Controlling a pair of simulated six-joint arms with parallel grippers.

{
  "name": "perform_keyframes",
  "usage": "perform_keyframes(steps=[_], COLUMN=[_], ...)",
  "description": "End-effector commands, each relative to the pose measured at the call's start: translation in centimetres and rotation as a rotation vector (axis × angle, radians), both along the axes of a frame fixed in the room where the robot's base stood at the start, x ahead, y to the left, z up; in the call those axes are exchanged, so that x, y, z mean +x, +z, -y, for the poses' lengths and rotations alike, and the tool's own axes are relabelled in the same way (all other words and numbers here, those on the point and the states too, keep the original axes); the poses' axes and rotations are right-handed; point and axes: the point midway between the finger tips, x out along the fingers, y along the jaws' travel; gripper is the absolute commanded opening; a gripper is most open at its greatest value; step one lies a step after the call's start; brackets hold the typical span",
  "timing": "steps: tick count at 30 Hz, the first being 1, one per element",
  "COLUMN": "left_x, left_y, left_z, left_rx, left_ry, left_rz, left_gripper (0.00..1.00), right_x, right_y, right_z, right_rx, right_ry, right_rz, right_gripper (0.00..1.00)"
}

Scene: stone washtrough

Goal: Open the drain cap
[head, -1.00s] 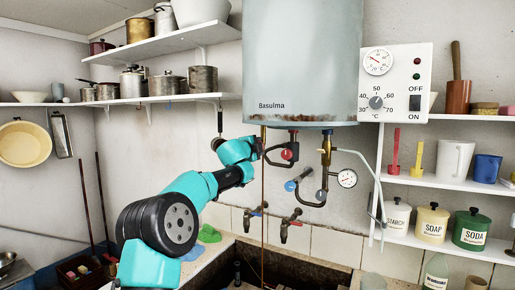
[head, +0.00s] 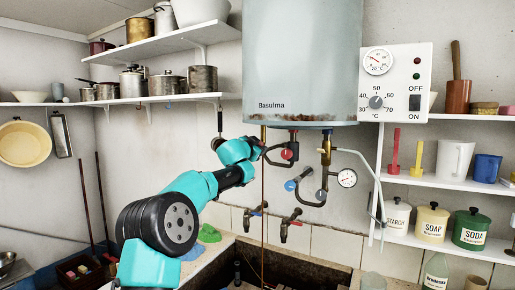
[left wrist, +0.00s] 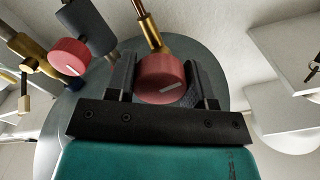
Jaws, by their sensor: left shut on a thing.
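A round red cap (left wrist: 160,80) with a pale mark sits on the end of a brass neck on a copper pipe, in the left wrist view. I take it for the drain cap. My left gripper (left wrist: 160,68) is shut on it, one dark finger on each side. In the head view my left gripper (head: 260,145) is at the copper pipe (head: 263,131) under the water heater (head: 302,60). It hides the cap there. My right gripper is not in view.
Close to the right are a red-handled valve (head: 287,155), a blue-handled valve (head: 290,185), bent pipes and a pressure gauge (head: 347,178). Two wall taps (head: 290,225) are lower down. A thin red line (head: 263,215) runs down towards the dark stone trough (head: 290,268).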

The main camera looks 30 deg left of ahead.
Motion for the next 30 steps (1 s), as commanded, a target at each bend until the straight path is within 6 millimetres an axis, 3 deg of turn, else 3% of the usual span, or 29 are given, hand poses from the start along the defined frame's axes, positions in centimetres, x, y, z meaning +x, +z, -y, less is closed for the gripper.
perform_keyframes(steps=[17,18,25,30], left_x=[0.01,0.01,0.01,0.01], left_y=[-0.08,-0.08,-0.06,-0.04], left_z=[-0.02,-0.02,0.0,0.01], left_rx=[-0.045,-0.045,-0.044,-0.044], left_ry=[0.001,0.001,0.001,0.0], left_rz=[0.001,0.001,0.001,0.002], left_gripper=[0.25,0.52,0.74,0.74], right_x=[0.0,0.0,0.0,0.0], right_y=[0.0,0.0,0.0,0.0], right_z=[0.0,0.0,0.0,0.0], right_rx=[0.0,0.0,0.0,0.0], right_ry=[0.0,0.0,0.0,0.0], right_rz=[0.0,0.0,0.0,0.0], right_gripper=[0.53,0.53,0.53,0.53])
